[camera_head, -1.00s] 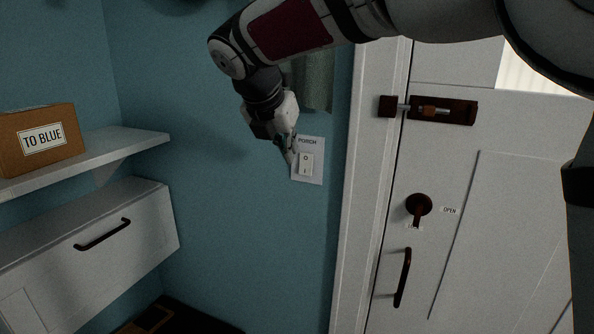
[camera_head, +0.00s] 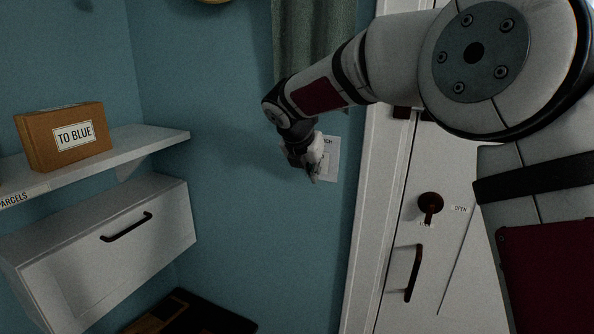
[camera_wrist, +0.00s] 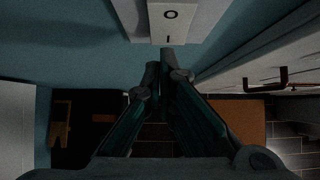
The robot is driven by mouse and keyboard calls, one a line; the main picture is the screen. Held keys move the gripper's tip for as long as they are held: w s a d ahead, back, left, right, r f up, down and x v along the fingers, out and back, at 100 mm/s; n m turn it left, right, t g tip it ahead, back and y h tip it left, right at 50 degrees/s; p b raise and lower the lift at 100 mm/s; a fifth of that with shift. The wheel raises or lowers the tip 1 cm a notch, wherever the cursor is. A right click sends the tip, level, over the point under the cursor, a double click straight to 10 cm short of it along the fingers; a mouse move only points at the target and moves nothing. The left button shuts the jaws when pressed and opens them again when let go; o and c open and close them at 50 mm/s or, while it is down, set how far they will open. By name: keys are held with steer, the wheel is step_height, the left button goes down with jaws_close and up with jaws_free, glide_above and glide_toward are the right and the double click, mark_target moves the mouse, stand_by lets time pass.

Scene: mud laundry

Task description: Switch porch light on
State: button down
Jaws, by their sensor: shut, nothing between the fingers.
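The white porch switch plate (camera_head: 332,160) is on the blue wall left of the door frame, and my gripper hides most of its rocker in the head view. In the wrist view the rocker (camera_wrist: 172,20) shows at the top, with O above and I below. My gripper (camera_wrist: 163,68) is shut and empty. Its fingertips point at the rocker's lower end, just under the I mark. I cannot tell if they touch it, or which side of the rocker is pressed in. My gripper also shows in the head view (camera_head: 314,178).
The white door (camera_head: 450,250) with a dark knob (camera_head: 430,203) and handle (camera_head: 413,273) is on the right. A shelf (camera_head: 150,143) with a "TO BLUE" box (camera_head: 40,143) and a white cabinet (camera_head: 120,250) are on the left. A green curtain (camera_head: 300,45) hangs above the switch.

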steer(key=shift+w+d, duration=0.15)
steer(key=shift+w, duration=0.05)
steer(key=shift+w+d+f+b, duration=0.1)
steer(key=shift+w+f+b, duration=0.1)
steer(key=shift+w+b, duration=0.15)
stand_by(0.4)
steer(key=shift+r+p, duration=0.3)
steer(key=shift+r, duration=0.5)
